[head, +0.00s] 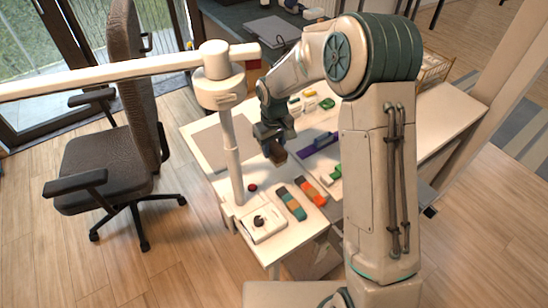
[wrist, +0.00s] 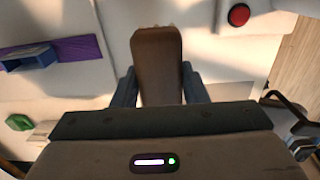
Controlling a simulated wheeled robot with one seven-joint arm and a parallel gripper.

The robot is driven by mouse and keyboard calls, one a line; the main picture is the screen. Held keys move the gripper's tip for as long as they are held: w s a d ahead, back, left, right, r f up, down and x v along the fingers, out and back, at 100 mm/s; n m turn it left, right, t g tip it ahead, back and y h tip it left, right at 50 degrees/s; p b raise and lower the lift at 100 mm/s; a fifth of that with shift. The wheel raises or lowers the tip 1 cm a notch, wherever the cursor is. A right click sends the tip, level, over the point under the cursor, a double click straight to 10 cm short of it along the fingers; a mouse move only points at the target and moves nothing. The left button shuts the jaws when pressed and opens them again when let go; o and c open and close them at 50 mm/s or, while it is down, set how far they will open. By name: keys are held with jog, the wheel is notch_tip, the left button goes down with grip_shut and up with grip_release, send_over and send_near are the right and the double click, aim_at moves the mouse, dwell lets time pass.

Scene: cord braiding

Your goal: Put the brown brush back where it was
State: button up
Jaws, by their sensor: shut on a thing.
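The brown brush (wrist: 158,55) is between the two fingers of my gripper (wrist: 159,88) in the wrist view. My gripper is shut on it, and its far end sticks out beyond the fingertips over a pale surface. In the head view the brush (head: 279,157) shows as a small brown block under my gripper (head: 273,146), above the white table (head: 317,220). I cannot tell the exact gap between the brush and the table. The brush's near end is hidden by my gripper in the wrist view.
A red button (head: 252,187) is on the table's left side; it also shows in the wrist view (wrist: 239,15). A purple holder (head: 318,146), two multicoloured strips (head: 291,203) and a white box with a dark knob (head: 262,228) stand nearby. An office chair (head: 110,150) is left.

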jog(key=shift+f, duration=2.7)
jog(key=shift+f, duration=0.25)
jog(key=o, duration=1.1)
jog(key=shift+r, duration=0.1)
jog(key=shift+r, duration=0.1)
